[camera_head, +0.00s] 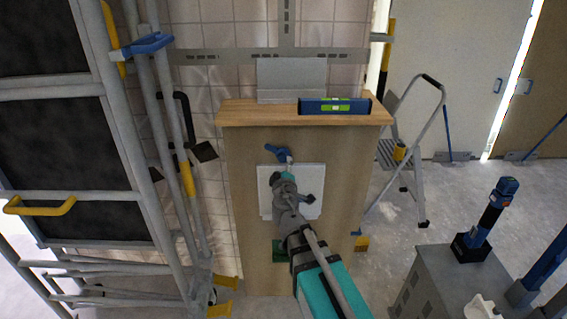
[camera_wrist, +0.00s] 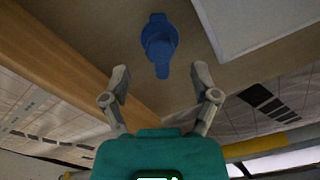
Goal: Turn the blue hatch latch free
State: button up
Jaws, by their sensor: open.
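The blue latch (camera_head: 277,153) is on the wooden front of the cabinet, just above the white hatch panel (camera_head: 267,202). In the wrist view the blue latch (camera_wrist: 158,45) shows a round hub with a short tab at each end, roughly upright in that picture. My gripper (camera_head: 286,167) is at the upper part of the panel, close below the latch in the head view. In the wrist view my gripper (camera_wrist: 160,70) is open and empty. Its fingers flank the latch's near tab in the picture; I see no contact, and the depth gap is hard to judge.
A blue spirit level (camera_head: 335,106) lies on the wooden top (camera_head: 245,113). A dark handle-like piece (camera_head: 310,198) is on the hatch panel's right side. Scaffolding (camera_head: 150,130) stands left, a stepladder (camera_head: 410,140) right, and a grey cabinet (camera_head: 430,285) lower right.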

jog(key=shift+s, duration=1.1)
jog(key=s+d+f+m+g+h, duration=0.3)
jog(key=d+f+m+g, duration=0.15)
jog(key=d, duration=0.35)
jog(key=s+d+f+m+g+h, duration=0.2)
jog(key=d+f+m+g+h, duration=0.15)
jog(key=d+f+m, duration=0.4)
jog(key=s+f+g+y, duration=0.3)
jog(key=s+g, duration=0.2)
jog(key=s, duration=0.2)
jog(key=s+f+g+y, duration=0.4)
jog(key=s+g, duration=0.1)
jog(key=s, duration=0.2)
notch_tip(320, 180, up, 19)
jog(key=p, duration=1.9)
jog(key=shift+w+a+r, duration=0.15)
jog(key=shift+r, duration=0.05)
